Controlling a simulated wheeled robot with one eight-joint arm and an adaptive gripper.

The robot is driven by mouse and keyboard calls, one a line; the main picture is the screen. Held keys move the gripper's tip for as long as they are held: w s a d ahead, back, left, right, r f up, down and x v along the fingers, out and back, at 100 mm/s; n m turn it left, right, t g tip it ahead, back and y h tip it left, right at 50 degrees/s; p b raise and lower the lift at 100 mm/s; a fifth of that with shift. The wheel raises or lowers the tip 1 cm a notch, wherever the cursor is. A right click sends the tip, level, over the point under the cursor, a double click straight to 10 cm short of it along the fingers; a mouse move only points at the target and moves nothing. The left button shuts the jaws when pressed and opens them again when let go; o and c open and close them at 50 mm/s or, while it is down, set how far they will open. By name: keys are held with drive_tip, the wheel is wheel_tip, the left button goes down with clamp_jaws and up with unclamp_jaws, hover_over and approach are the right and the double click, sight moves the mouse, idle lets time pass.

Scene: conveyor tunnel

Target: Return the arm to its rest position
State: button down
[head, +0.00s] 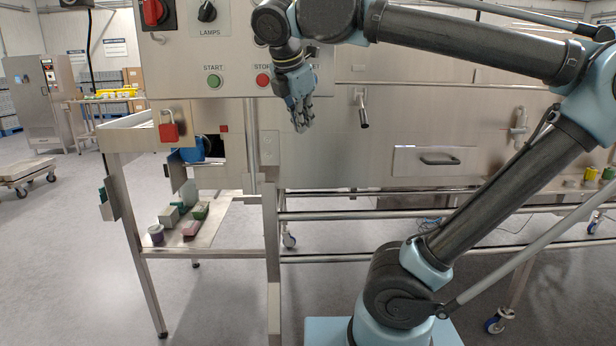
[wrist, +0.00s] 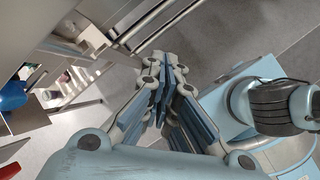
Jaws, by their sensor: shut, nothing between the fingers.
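My gripper (head: 301,118) hangs fingers down from my arm, in front of the steel machine panel (head: 340,135) and just below the red stop button. Its fingers are together and hold nothing. In the wrist view the closed fingers of my gripper (wrist: 165,65) point down, with my own base to their right. My arm is raised and bent, reaching left across the upper part of the head view.
The control box has a green start button (head: 214,81), a red stop button (head: 263,80) and a lamps knob (head: 207,12). Small blocks lie on a low shelf (head: 228,225). A handle (head: 361,108) sticks out right of my gripper.

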drive_tip(key=s+d+f+m+g, duration=0.1)
drive_tip(key=d+f+m, duration=0.5)
drive_tip(key=f, duration=0.5)
drive_tip(key=s+d+f+m+g+y, duration=0.1)
drive_tip(key=d+f+m, duration=0.6)
drive_tip(key=f+m, duration=0.4)
drive_tip(key=s+d+f+m+g+y, duration=0.1)
drive_tip(key=s+d+f+m, duration=0.1)
drive_tip(key=d+f+m, duration=0.5)
wheel_tip(320, 180, down, 6)
drive_tip(key=shift+f+m+g, duration=0.15)
drive_tip(key=shift+m+g, duration=0.25)
drive_tip(key=shift+m, duration=0.5)
drive_tip(key=shift+s+d, duration=0.1)
drive_tip(key=shift+w+f, duration=0.2)
drive_tip(key=shift+w, duration=0.25)
